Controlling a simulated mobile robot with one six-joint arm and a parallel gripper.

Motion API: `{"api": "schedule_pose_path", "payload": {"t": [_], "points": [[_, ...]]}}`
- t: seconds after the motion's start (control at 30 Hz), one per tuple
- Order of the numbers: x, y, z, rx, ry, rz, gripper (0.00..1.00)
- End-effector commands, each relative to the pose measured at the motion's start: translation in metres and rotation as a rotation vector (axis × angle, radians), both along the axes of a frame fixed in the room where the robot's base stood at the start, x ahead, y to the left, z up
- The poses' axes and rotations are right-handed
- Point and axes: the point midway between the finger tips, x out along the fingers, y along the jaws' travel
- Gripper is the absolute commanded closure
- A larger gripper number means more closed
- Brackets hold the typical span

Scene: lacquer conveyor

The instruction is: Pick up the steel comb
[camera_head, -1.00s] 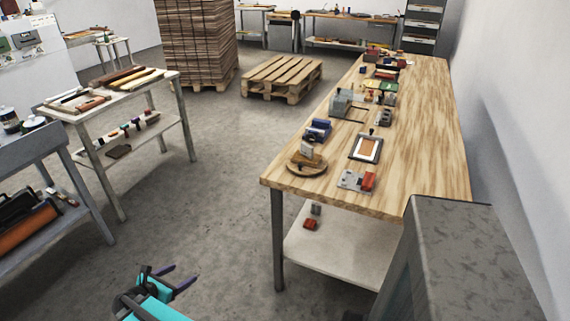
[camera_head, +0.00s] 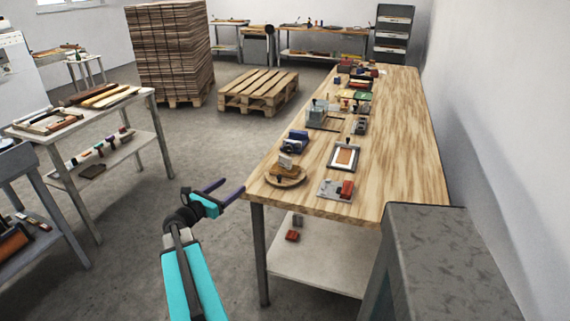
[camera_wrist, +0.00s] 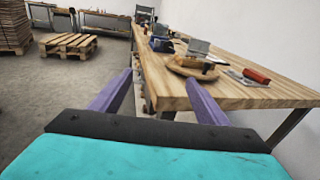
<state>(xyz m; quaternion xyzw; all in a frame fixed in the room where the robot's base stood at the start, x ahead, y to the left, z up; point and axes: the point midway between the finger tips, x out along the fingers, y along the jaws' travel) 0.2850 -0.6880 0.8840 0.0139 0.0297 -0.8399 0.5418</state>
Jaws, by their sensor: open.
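My gripper (camera_head: 230,187) is open and empty, in the air just left of the wooden bench's near corner. In the wrist view its two purple fingers (camera_wrist: 159,78) point ahead, with the bench edge between and beyond them. A small grey metal plate (camera_head: 285,161) stands tilted on a round wooden board (camera_head: 286,179) near that corner; the plate also shows in the wrist view (camera_wrist: 198,46). It may be the steel comb, but I cannot make out teeth. The gripper is apart from it, to its left.
On the wooden bench (camera_head: 390,150) are a grey plate with a red block (camera_head: 347,189), a framed panel (camera_head: 344,157), a blue item (camera_head: 295,140) and several tools behind. A grey cabinet (camera_head: 440,235) stands at the right front. The bench's right side is clear.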

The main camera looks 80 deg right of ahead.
Motion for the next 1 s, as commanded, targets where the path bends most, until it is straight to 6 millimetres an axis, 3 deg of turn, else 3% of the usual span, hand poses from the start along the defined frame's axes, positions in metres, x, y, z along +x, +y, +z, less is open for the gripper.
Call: {"api": "schedule_pose_path", "payload": {"t": [0.03, 0.2, 0.33, 0.47, 1.0], "points": [[-0.020, -0.010, 0.010, -0.015, 0.001, -0.030, 0.31], [-0.073, -0.030, 0.034, -0.048, 0.002, -0.105, 0.31], [-0.099, -0.037, 0.043, -0.061, -0.002, -0.141, 0.31], [-0.110, -0.040, 0.047, -0.066, -0.004, -0.156, 0.31], [-0.115, -0.050, 0.047, -0.066, -0.003, -0.158, 0.31]]}}
